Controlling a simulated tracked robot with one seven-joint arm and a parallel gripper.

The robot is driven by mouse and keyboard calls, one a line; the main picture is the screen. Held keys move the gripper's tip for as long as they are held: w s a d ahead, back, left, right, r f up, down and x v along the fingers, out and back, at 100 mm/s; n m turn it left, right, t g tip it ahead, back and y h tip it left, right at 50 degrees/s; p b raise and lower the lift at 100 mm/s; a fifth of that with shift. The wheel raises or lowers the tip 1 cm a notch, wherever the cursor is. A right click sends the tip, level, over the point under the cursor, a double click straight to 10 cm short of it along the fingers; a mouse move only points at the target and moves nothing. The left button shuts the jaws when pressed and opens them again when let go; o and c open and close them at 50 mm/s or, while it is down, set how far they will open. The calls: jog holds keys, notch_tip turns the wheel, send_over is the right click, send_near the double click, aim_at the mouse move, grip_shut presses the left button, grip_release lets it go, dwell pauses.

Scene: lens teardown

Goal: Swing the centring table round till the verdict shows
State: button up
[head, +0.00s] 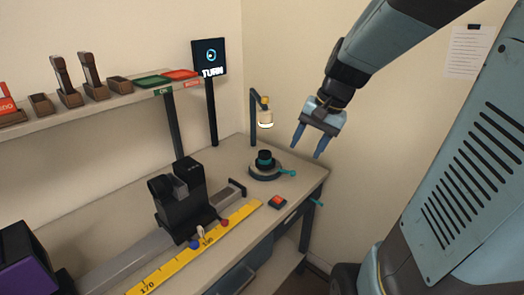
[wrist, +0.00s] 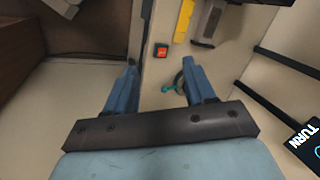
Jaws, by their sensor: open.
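The centring table (head: 264,172) is a dark round base with a teal ring and a black cylinder on top, near the bench's right corner in the head view. Its teal handle (head: 288,172) points right. A lamp (head: 265,116) hangs above it. The black screen (head: 210,58) reads "TURN" with a blue circular arrow. My gripper (head: 308,149) is open and empty, in the air to the right of the centring table and above it. In the wrist view the teal handle (wrist: 168,88) shows between my fingers, and the table is partly hidden behind the right finger.
A red button box (head: 277,202) sits near the bench's front edge. A yellow ruler (head: 200,245) lies along a rail bearing a black clamp-like device (head: 180,200). A shelf (head: 100,102) at the back holds wooden holders and green and red trays.

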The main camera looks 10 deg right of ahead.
jog(key=w+d+f+m+t+y, duration=0.3)
jog(key=w+d+f+m+y, duration=0.1)
jog(key=w+d+f+m, duration=0.7)
jog(key=w+d+f+m+t+y, duration=0.35)
jog(key=w+d+f+m, duration=0.35)
jog(key=f, duration=0.5)
jog(key=shift+n+g, duration=0.25)
jog(key=shift+n, duration=0.25)
jog(key=x, duration=1.2)
jog(key=shift+w+a+f, duration=0.1)
jog(key=shift+w+f, duration=0.05)
jog(key=shift+f, duration=0.25)
grip_shut()
